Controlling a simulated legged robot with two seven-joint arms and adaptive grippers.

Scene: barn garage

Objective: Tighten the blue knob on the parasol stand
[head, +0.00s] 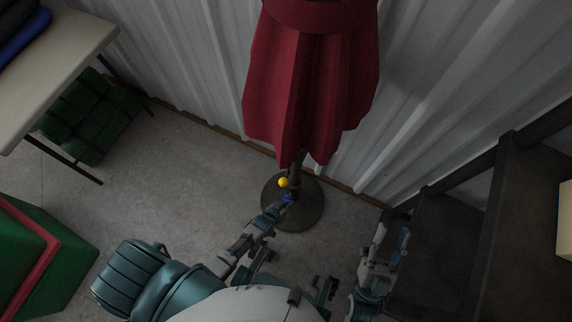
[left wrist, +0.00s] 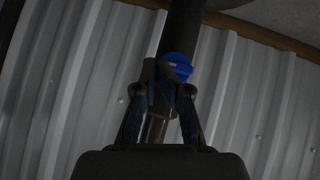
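The parasol stand has a round dark base (head: 308,218) on the floor and an upright dark pole (left wrist: 183,28). The blue knob (head: 288,197) is low on the pole; it also shows in the left wrist view (left wrist: 179,66). A yellow knob (head: 283,182) sits just above it. My left gripper (head: 281,206) reaches the blue knob from the lower left. In the left wrist view its fingertips (left wrist: 168,80) are at the blue knob and partly cover it; whether they clamp it is unclear. My right gripper (head: 391,240) is open and empty, right of the stand.
The folded red parasol (head: 310,85) hangs above the stand. A corrugated wall (head: 190,60) is close behind. A dark shelf frame (head: 470,185) stands at right. A table (head: 65,40) and green crates (head: 90,115) are at left, with clear floor (head: 160,180) between.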

